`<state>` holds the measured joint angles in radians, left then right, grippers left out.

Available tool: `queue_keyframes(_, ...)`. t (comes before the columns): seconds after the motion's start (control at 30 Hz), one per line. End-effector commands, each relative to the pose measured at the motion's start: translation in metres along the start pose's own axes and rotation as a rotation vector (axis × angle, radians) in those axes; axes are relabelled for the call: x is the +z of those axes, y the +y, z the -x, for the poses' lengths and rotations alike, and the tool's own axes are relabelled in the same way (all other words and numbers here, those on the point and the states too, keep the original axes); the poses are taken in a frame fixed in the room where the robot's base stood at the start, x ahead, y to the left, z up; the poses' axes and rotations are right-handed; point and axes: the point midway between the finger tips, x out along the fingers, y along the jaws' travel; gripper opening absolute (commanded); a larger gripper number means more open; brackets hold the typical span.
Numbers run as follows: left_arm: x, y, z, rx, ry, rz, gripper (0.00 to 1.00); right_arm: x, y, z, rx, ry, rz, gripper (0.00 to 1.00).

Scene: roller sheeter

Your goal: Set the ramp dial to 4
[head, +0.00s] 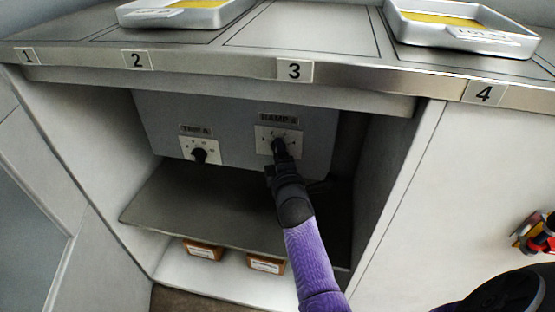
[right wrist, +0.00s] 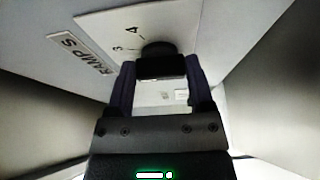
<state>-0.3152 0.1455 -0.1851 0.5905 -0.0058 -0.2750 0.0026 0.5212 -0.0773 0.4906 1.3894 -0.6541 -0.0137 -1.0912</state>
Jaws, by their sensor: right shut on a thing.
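The ramp dial (head: 279,145) is a black knob on a white plate, on the grey panel inside the open bay, under a sign reading RAMP. My right gripper (head: 281,160) reaches in from below and is shut on the knob. In the right wrist view, the dark knob (right wrist: 160,48) sits between the two fingers of the gripper (right wrist: 160,72). The numerals 3 and 4 show on its plate, with 4 closer to the knob. The knob's pointer is hidden, so its setting cannot be read. My left gripper is not in view.
A second black dial (head: 199,155) sits left on the panel. A shelf (head: 180,205) lies below, with two brown boxes (head: 203,250) under it. The bay's side walls and the counter edge (head: 220,65) surround my arm. Two trays (head: 185,17) stand on top.

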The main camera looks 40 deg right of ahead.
Motion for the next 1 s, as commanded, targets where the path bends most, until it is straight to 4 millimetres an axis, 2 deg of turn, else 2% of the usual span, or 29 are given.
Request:
queue_keyframes(0.03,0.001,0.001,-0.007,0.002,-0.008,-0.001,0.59,0.000,-0.008,0.001,0.009,-0.002,-0.038,0.09)
queue_keyframes(0.8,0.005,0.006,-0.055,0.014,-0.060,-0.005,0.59,-0.003,-0.013,-0.001,0.288,-0.003,-0.711,0.09)
queue_keyframes(1.0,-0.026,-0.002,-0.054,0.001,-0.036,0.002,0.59,-0.004,-0.012,-0.002,0.351,-0.003,-0.862,0.09)
